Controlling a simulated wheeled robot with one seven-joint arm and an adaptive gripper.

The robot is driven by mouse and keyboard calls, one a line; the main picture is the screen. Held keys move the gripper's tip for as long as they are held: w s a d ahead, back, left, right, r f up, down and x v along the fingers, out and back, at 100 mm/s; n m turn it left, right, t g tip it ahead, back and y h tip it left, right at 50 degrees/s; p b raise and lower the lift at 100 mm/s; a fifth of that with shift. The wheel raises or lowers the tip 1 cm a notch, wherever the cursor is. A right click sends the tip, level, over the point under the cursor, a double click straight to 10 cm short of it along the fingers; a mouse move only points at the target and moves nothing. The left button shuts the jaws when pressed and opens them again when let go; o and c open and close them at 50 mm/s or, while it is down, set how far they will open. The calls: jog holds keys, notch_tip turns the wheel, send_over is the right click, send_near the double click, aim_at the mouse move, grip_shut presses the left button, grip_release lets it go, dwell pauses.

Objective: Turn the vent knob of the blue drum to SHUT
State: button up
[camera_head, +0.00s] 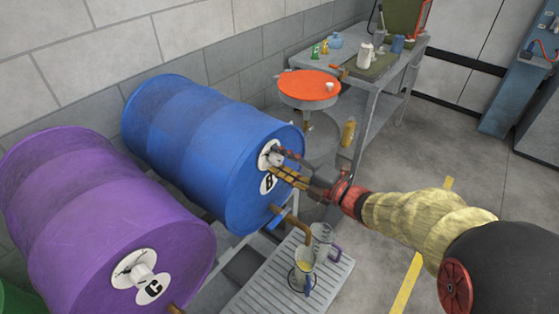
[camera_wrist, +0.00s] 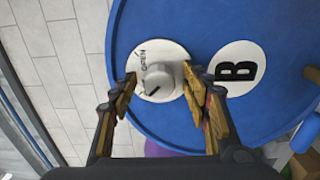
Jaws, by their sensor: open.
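The blue drum (camera_head: 215,150) lies on its side, its front end facing right, with a round white label marked B (camera_wrist: 236,68). The vent knob (camera_wrist: 158,78) is a grey-white knob on a round white dial plate (camera_wrist: 176,51) beside that label. The word OPEN shows on the plate, and a dark line shows near the knob's base; I cannot tell the knob's setting for sure. My gripper (camera_head: 279,163) is open at the drum's end, and in the wrist view its fingertips (camera_wrist: 159,75) stand on both sides of the knob. In the head view the gripper partly hides the knob.
A purple drum (camera_head: 100,215) marked C lies left of the blue one. Below the blue drum's tap (camera_head: 297,222), jugs (camera_head: 303,272) stand on a grey slatted tray (camera_head: 258,292). An orange-topped drum (camera_head: 308,86) and a workbench (camera_head: 365,72) stand behind. Open floor lies right.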

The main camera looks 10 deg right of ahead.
jog(key=v, duration=1.1)
jog(key=shift+s+d, duration=0.2)
jog(key=shift+d, duration=0.05)
